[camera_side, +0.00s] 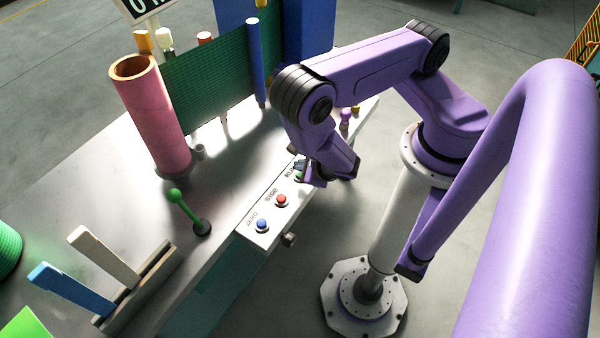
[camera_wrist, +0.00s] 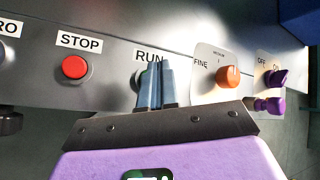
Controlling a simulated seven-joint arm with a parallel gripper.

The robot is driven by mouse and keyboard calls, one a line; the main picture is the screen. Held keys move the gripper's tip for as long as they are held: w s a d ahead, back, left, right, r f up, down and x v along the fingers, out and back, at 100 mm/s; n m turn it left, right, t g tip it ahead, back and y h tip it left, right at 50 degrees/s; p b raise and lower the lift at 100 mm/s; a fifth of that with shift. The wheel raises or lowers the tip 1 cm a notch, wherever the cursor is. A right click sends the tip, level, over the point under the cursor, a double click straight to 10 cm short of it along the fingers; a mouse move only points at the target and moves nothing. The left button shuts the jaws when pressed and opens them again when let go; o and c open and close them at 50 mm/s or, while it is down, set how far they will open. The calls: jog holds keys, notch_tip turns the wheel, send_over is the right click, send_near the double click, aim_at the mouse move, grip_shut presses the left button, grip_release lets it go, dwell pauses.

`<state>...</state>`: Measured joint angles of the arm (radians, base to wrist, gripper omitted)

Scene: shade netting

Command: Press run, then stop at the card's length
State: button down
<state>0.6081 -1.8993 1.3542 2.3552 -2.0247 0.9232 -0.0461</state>
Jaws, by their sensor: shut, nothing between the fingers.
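My gripper (camera_side: 304,174) is shut and empty, its fingertips over the RUN spot of the control panel (camera_side: 249,234). In the wrist view the blue-grey fingers (camera_wrist: 156,88) cover most of the button under the RUN label (camera_wrist: 149,55); I cannot tell whether they touch it. The red STOP button (camera_wrist: 75,67) lies just left of them, and also shows in the side view (camera_side: 281,199). The green netting (camera_side: 215,72) stretches between a pink roll (camera_side: 155,112) and a blue upright rod (camera_side: 256,62). The display (camera_side: 139,8) is cut off by the top edge. I cannot identify a card.
The blue ZERO button (camera_side: 262,225) sits at the panel's near end. An orange knob (camera_wrist: 229,77) and purple switches (camera_wrist: 272,90) stand right of the fingers. A green-knobbed lever (camera_side: 187,208) and a stand with white and blue arms (camera_side: 110,275) are on the table.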

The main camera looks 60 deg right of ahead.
jog(key=shift+f, duration=0.2)
dwell(0.4)
jog(key=shift+f, duration=0.25)
